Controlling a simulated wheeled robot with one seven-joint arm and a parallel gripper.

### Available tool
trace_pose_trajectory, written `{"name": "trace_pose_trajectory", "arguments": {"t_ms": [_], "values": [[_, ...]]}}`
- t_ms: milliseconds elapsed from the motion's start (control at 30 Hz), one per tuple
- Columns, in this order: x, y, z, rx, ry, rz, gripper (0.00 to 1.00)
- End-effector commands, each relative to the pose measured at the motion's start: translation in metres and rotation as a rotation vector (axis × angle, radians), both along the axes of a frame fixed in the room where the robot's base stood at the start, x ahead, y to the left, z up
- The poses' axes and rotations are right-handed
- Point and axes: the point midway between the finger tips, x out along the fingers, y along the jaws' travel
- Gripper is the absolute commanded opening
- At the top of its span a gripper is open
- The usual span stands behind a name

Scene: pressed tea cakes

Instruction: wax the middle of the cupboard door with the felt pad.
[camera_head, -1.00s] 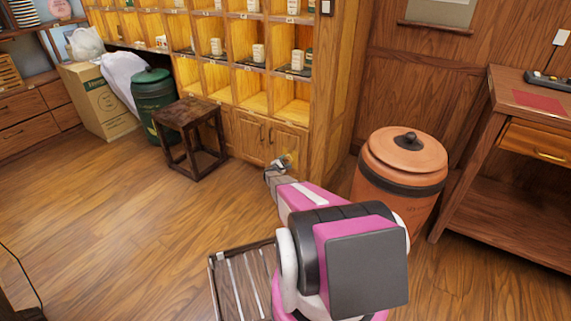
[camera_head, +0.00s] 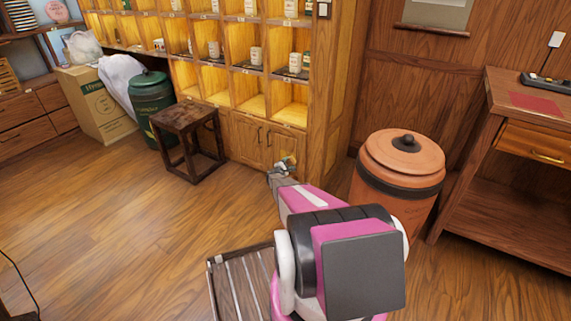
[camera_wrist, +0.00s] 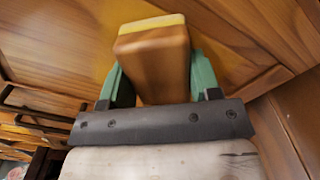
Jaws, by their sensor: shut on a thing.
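The felt pad (camera_wrist: 150,62) is a brown block with a yellow layer along its far face. My gripper (camera_wrist: 155,85) is shut on it, with a green finger on each side of the block. In the head view my gripper (camera_head: 283,169) is small and partly hidden by my own arm, in front of the cupboard's lower right. The cupboard door (camera_wrist: 235,35) is wood-grained and fills the area beyond the pad in the wrist view. In the head view the door (camera_head: 284,143) is partly covered by my gripper. I cannot tell whether the pad touches the door.
A dark wooden stool (camera_head: 188,140) stands left of the doors. A terracotta jar (camera_head: 398,185) with a lid stands close on the right, beside a wooden desk (camera_head: 500,150). A slatted wooden piece (camera_head: 235,285) lies near my arm. The floor at left is clear.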

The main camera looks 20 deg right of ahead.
Motion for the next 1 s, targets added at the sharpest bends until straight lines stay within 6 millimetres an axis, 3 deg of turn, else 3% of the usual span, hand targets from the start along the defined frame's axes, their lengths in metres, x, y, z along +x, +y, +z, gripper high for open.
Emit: {"name": "trace_pose_trajectory", "arguments": {"t_ms": [500, 1000], "values": [[0.0, -0.002, 0.027, 0.0, 0.0, -0.001, 0.38], [0.023, 0.013, 0.026, 0.0, 0.0, 0.001, 0.38]]}}
